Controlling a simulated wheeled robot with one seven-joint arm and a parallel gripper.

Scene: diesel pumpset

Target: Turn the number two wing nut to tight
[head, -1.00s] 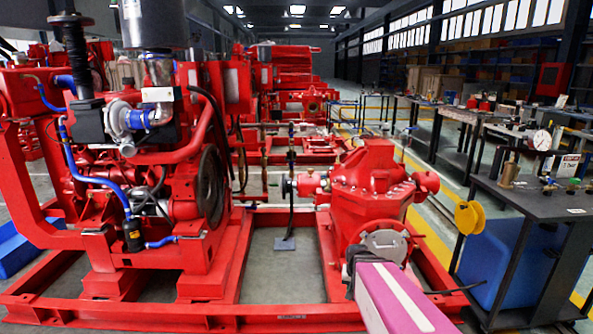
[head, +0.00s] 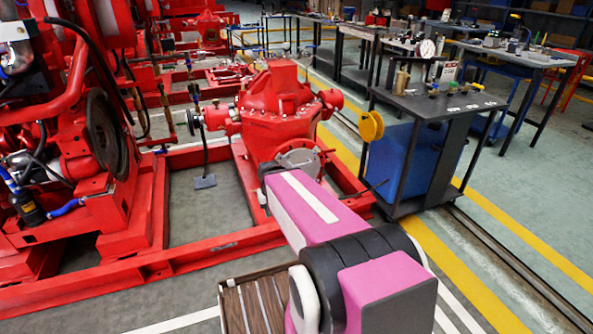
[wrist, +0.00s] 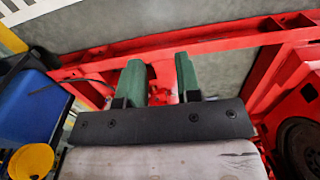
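I cannot make out a wing nut or its number in either view. Several small knob-like fittings, green and yellow, stand behind white labels on the black bench top (head: 415,104) in the head view; they are too small to identify. In the wrist view my gripper (wrist: 160,82) has its two green fingers apart, with nothing held between them. Red metalwork shows beyond the fingers. In the head view my pink arm reaches forward toward the red pump (head: 280,118), left of the bench, and the fingers are hidden or too small to see.
A pressure gauge (head: 427,48) and a brass fitting (head: 401,82) stand on the bench. A yellow wheel (head: 371,126) sticks out at its left side, and a blue tank (head: 400,160) sits under it. The red base frame (head: 200,245) lies left.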

